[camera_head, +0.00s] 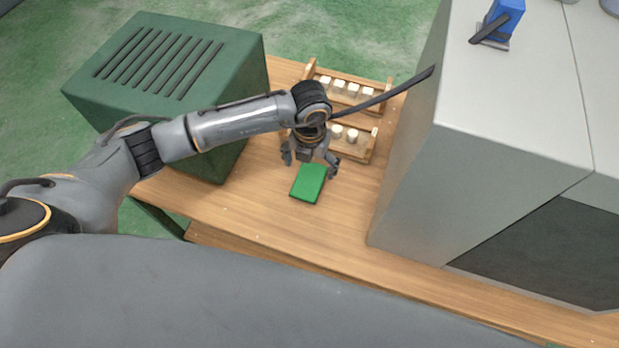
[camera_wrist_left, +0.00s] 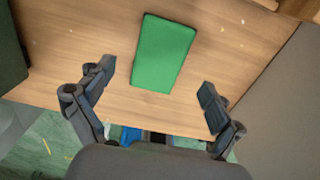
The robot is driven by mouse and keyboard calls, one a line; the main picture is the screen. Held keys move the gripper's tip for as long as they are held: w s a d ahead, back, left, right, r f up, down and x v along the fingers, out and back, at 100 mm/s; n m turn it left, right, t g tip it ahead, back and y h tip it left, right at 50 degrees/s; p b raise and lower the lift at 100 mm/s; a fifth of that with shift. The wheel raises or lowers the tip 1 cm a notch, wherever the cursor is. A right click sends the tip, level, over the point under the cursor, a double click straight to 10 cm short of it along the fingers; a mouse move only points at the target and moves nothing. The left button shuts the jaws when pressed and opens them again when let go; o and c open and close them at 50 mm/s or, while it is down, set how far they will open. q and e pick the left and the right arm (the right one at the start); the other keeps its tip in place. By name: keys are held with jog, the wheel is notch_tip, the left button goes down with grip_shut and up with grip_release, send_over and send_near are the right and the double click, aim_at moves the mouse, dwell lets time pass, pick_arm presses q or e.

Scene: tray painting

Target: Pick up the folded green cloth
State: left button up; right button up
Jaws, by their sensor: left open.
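The folded green cloth (camera_head: 308,184) lies flat on the wooden table, a small rectangular block shape. In the left wrist view the cloth (camera_wrist_left: 164,54) is at the upper middle, ahead of the fingertips and between their lines. My left gripper (camera_head: 311,165) is open and empty, just beyond the cloth's far edge in the head view and seemingly above the table. Its two fingers also show spread apart in the left wrist view (camera_wrist_left: 157,82), with no contact on the cloth visible. My right gripper is not in view.
A wooden table (camera_head: 250,205) carries a green vented box (camera_head: 130,85) on the left and a large grey cabinet (camera_head: 420,180) on the right. Wooden racks with white pieces (camera_head: 352,90) stand behind my gripper. A blue tool (camera_head: 500,20) sits on the cabinet. The table's front is clear.

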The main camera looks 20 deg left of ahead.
aim_at(310, 179)
pick_arm(q)
jog(key=shift+s+f+p, duration=0.25)
jog(key=shift+f+p, duration=0.5)
jog(key=shift+f, duration=0.25)
notch_tip(310, 179, down, 2)
jog(key=shift+f, duration=0.5)
jog(key=shift+c, duration=0.7)
jog(key=c, duration=1.2)
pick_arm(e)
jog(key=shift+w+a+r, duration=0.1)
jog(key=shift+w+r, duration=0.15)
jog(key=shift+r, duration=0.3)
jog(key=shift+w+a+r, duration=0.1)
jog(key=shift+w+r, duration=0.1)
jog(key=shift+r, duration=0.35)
pick_arm(q)
jog(key=shift+o, duration=0.2)
